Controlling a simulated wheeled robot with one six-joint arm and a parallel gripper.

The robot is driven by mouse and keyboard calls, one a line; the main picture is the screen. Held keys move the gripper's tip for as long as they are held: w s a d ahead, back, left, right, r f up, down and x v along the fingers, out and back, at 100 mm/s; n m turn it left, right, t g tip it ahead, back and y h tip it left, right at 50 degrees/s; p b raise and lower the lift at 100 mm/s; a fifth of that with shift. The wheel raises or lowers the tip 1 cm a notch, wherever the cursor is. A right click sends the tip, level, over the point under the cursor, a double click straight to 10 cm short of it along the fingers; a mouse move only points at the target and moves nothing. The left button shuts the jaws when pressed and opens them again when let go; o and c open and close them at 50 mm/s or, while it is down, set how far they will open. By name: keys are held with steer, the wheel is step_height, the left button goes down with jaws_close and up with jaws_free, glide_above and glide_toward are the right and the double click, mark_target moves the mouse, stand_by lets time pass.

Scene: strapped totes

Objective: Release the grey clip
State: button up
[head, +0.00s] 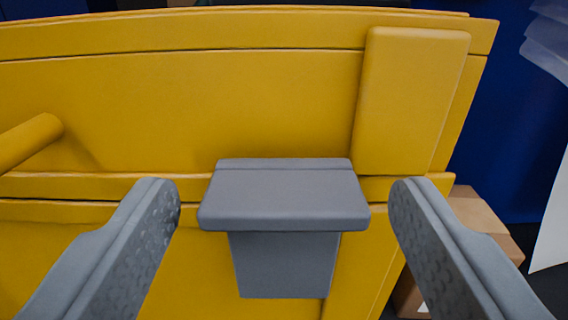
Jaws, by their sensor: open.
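The grey clip (285,196) is in the middle of the head view. It has a wide flat top and a narrower block below it. It sits against the front wall of the yellow tote (200,110), at the level of a raised rib. My gripper (287,200) is open, with one grey finger to the left of the clip and one to the right. A clear gap shows between each finger and the clip. How the clip joins the tote behind it is hidden.
A raised yellow plate (412,100) stands on the tote wall above and right of the clip. A yellow bar (28,142) sticks out at the left. A cardboard box (482,225) and a blue surface (508,130) lie beyond the tote's right edge.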

steer(key=shift+w, duration=0.3)
steer(key=c, duration=1.4)
steer(key=shift+s, duration=0.1)
